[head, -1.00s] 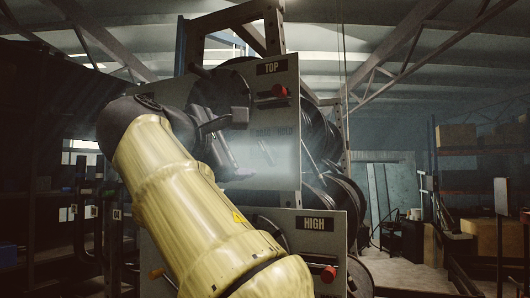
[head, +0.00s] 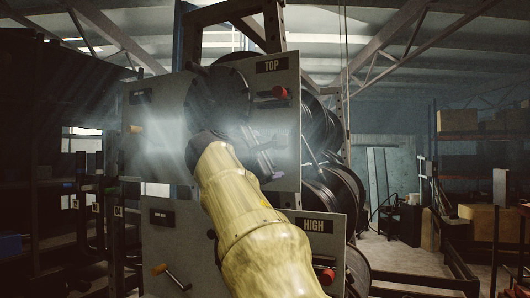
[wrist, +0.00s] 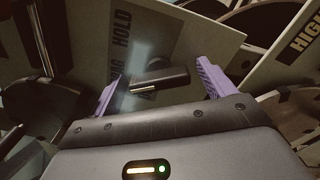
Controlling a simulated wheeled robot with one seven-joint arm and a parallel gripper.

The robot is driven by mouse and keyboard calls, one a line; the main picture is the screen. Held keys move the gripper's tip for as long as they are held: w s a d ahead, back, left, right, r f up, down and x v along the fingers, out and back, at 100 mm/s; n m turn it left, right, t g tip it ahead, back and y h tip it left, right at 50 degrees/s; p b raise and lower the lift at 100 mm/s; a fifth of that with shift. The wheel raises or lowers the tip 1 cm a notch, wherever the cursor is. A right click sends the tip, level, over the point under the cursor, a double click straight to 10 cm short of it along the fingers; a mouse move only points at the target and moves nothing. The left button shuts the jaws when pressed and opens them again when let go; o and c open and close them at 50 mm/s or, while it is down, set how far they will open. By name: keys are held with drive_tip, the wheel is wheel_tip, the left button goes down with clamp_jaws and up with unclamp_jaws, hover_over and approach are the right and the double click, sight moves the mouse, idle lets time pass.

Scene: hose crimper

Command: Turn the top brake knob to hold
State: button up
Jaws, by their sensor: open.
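The top panel (head: 289,150), labelled TOP, stands upright with my arm in front of it. In the wrist view, a dark bar-shaped knob (wrist: 165,79) sticks out from this panel (wrist: 190,45). It is beside a printed HOLD label (wrist: 122,35) and a second, partly covered word. My gripper (wrist: 159,72) is open, with one purple finger on each side of the knob and gaps visible on both sides. I cannot tell how deep the fingers reach around it. In the head view, only a purple fingertip (head: 278,175) shows clearly; the knob cannot be made out there.
A red knob (head: 279,92) is at the top panel's upper right, and an orange handle (head: 137,129) at its left. The lower panel, labelled HIGH (head: 314,225), has another red knob (head: 327,276) and an orange-tipped lever (head: 160,269). Large dark reels (head: 335,190) stand behind.

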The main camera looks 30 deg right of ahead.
drive_tip(key=c, duration=1)
drive_tip(key=shift+f+m+b, duration=0.1)
drive_tip(key=shift+m+b, duration=0.2)
drive_tip(key=shift+m, duration=0.2)
drive_tip(key=m+b, duration=0.2)
drive_tip(key=m, duration=0.2)
drive_tip(key=shift+m, duration=0.3)
drive_tip(key=m+b, duration=0.1)
drive_tip(key=m, duration=0.5)
drive_tip(key=shift+b, duration=0.3)
drive_tip(key=shift+m, duration=0.3)
drive_tip(key=o, duration=1)
